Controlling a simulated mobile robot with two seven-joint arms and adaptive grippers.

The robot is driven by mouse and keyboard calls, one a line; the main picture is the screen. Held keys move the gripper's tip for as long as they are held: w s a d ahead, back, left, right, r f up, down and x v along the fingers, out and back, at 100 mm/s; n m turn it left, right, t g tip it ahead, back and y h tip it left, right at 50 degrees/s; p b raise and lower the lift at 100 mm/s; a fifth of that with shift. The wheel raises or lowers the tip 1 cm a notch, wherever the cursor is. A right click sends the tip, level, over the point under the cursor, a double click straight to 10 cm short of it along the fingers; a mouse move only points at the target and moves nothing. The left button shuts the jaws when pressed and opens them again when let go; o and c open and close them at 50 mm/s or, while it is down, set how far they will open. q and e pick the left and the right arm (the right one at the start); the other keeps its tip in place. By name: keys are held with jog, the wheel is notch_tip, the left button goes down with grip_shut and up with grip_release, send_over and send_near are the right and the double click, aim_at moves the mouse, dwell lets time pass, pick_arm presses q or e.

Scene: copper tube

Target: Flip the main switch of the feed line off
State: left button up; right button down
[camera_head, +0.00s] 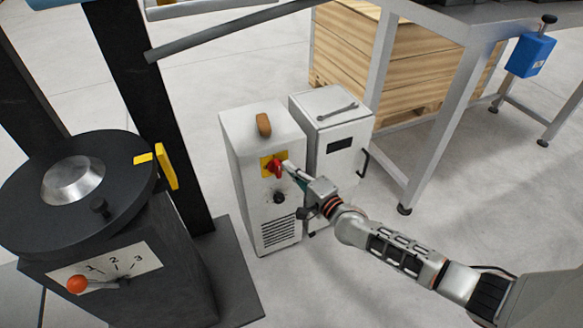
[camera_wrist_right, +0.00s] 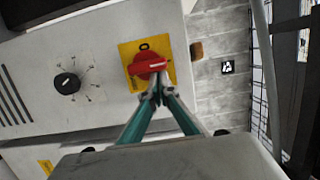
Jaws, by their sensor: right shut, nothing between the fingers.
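The main switch (camera_head: 277,169) is a red rotary handle on a yellow plate (camera_head: 265,163), on the front of a light grey cabinet (camera_head: 240,124). In the right wrist view the red handle (camera_wrist_right: 150,66) sits in the middle of its yellow plate (camera_wrist_right: 131,53), with a dark ring mark beside it. My right gripper (camera_head: 289,169) is shut and empty. Its fingertips (camera_wrist_right: 157,96) are right at the red handle's edge; I cannot tell whether they touch it. The left gripper is not in view.
A black dial knob (camera_head: 279,197) and vent slots are below the switch. A second grey cabinet (camera_head: 335,104) with a wrench (camera_head: 337,111) on top stands close on the right. A dark machine (camera_head: 105,232) stands at left. A table leg (camera_head: 438,140) is at right.

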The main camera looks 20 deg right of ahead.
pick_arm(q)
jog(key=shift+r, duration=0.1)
pick_arm(e)
jog(key=shift+r, duration=0.2)
jog(key=shift+n+p, duration=0.3)
jog(key=shift+p, duration=0.05)
jog(key=shift+a, duration=0.1)
jog(key=shift+r+n+p, duration=0.15)
jog(key=shift+n+p, duration=0.25)
jog(key=shift+p, duration=0.05)
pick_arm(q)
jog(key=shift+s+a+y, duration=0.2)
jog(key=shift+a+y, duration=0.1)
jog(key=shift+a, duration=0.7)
